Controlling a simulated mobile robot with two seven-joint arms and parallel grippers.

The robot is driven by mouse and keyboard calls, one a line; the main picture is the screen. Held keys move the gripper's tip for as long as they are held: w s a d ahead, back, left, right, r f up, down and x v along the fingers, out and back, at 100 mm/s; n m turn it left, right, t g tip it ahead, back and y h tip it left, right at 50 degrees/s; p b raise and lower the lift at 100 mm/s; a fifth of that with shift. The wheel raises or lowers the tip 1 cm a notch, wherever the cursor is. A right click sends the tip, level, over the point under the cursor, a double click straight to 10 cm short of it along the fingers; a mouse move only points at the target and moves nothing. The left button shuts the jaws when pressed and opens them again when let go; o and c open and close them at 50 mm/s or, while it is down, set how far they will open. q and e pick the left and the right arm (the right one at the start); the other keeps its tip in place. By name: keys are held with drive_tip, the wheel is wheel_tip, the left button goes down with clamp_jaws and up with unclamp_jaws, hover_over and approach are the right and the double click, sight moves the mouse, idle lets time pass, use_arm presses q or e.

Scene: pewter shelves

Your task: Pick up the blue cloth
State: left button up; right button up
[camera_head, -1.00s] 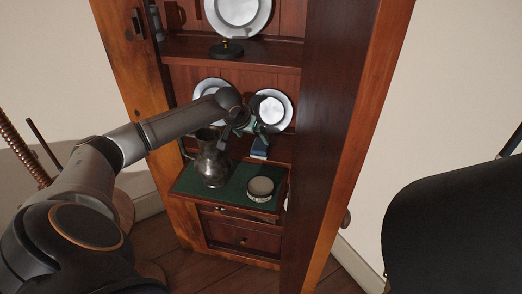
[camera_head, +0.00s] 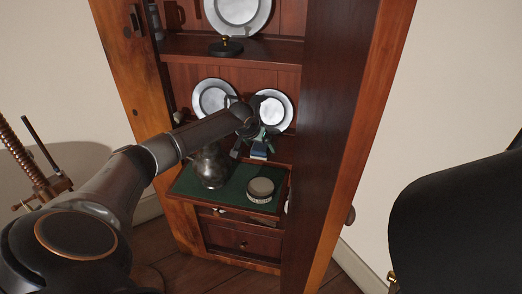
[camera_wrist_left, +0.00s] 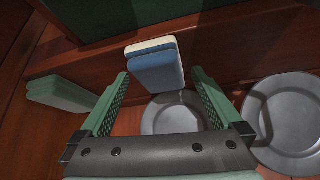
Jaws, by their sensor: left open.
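The blue cloth (camera_head: 259,151) is a small folded block with a pale layer, inside the cabinet behind the green-lined pull-out surface. In the left wrist view the blue cloth (camera_wrist_left: 157,70) sits between and just beyond the fingertips, with a gap on either side. My left gripper (camera_head: 254,146) is at the cloth, partly covering it in the head view. It is open and empty, and its two green fingers also show in the left wrist view (camera_wrist_left: 160,79). My right gripper is not in view.
Pewter plates (camera_head: 272,110) (camera_head: 213,97) lean at the back, close to the gripper. A pewter jug (camera_head: 211,167) and a round tin (camera_head: 260,190) stand on the green-lined surface (camera_head: 231,188). A pale green folded item (camera_wrist_left: 62,95) lies left in the wrist view. The cabinet's side panel (camera_head: 335,140) bounds the right.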

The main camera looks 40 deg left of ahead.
sight(260, 146)
use_arm(q)
drive_tip(key=c, duration=1.3)
drive_tip(key=shift+c, duration=0.2)
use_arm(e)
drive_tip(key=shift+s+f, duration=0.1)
use_arm(q)
drive_tip(key=shift+r, duration=0.15)
